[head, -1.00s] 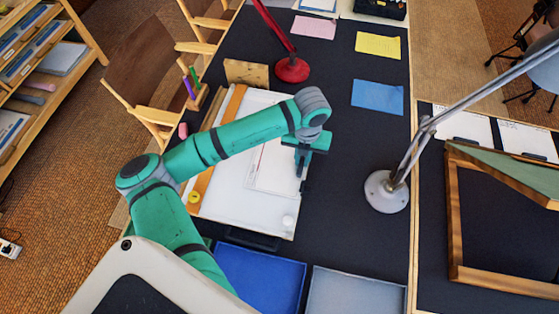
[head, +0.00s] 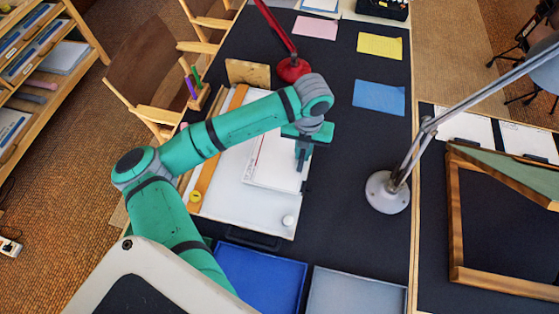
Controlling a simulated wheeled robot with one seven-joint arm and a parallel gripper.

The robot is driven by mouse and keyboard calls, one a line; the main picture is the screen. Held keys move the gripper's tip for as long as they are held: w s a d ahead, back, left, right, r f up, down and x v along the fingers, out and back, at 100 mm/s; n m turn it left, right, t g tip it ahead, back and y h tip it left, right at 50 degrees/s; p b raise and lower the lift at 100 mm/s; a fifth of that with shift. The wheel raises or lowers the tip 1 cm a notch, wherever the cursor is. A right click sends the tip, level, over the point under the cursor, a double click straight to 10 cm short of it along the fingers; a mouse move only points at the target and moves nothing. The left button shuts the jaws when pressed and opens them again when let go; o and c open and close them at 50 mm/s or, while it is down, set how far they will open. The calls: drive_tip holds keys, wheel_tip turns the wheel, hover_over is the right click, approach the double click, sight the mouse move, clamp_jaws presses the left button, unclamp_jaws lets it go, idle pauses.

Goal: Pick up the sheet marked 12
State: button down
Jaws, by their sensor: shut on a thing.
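A white sheet (head: 272,168) with small dark lettering and a reddish line along its left side is over the white drafting board (head: 245,213). Any number on it is too small to read. My gripper (head: 301,167) points down at the sheet's right edge, near the board's right side, and is shut on that edge. The fingertips are small in the view, and my forearm hides the far part of the sheet and board.
A red lamp base (head: 293,69) stands behind the board, and a grey lamp base (head: 386,192) to the right. A blue tray (head: 262,270) and a grey tray (head: 355,292) lie in front. Dark table between board and grey lamp is clear.

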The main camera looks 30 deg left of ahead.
drive_tip(key=shift+a+r, duration=0.2)
drive_tip(key=shift+r, duration=1.35)
drive_tip(key=shift+s, duration=0.1)
